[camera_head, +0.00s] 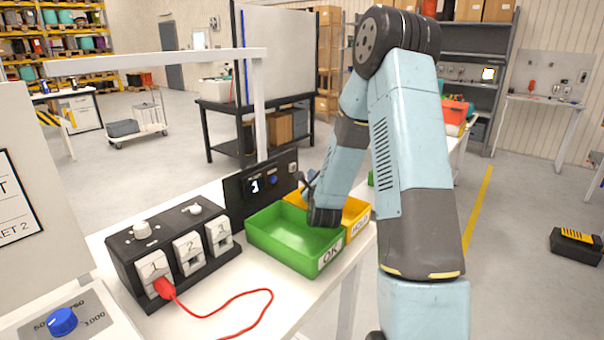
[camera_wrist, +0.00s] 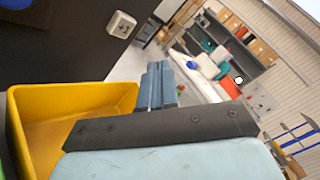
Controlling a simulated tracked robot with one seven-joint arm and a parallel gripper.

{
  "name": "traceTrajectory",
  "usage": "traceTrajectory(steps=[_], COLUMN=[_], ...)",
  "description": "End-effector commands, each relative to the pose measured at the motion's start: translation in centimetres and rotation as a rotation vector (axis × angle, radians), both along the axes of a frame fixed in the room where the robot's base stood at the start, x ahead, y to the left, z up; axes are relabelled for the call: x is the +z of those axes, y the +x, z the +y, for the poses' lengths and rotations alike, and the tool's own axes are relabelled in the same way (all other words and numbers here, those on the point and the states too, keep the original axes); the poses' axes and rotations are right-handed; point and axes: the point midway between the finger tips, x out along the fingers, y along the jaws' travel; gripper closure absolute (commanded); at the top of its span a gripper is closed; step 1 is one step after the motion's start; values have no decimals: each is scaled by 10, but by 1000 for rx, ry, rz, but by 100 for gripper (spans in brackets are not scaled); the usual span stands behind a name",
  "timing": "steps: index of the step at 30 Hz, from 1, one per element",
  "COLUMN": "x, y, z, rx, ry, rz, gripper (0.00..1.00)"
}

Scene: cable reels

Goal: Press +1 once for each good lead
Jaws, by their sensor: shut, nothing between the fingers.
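A black counter panel (camera_head: 234,198) stands behind the trays. Its small lit display (camera_head: 255,186) seems to read 1. A blue knob or button (camera_head: 273,180) sits beside the display, and a white square button (camera_head: 292,168) is at the panel's right end; its mark is too small to read. The wrist view shows the white button (camera_wrist: 122,24) at upper left. My gripper (camera_head: 309,184) is shut and empty, above the trays and just right of the panel, apart from the button. Its fingers (camera_wrist: 160,85) show together in the wrist view. A red lead (camera_head: 240,294) is plugged into socket 1.
The black test box (camera_head: 127,252) has sockets 1, 2 and 3. The green OK tray (camera_head: 262,240) looks empty. The yellow HOLD tray (camera_head: 358,207) is partly hidden by my arm. A white overhead frame (camera_head: 160,60) and post rise behind the panel.

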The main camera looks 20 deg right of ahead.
Motion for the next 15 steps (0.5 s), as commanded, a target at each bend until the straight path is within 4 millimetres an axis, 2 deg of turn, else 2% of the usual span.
traceTrajectory(steps=[8,15], x=[40,75], y=[-8,-33], z=[21,39], rx=[68,161], ry=[-268,-561], rz=[171,349], gripper=[100,100])
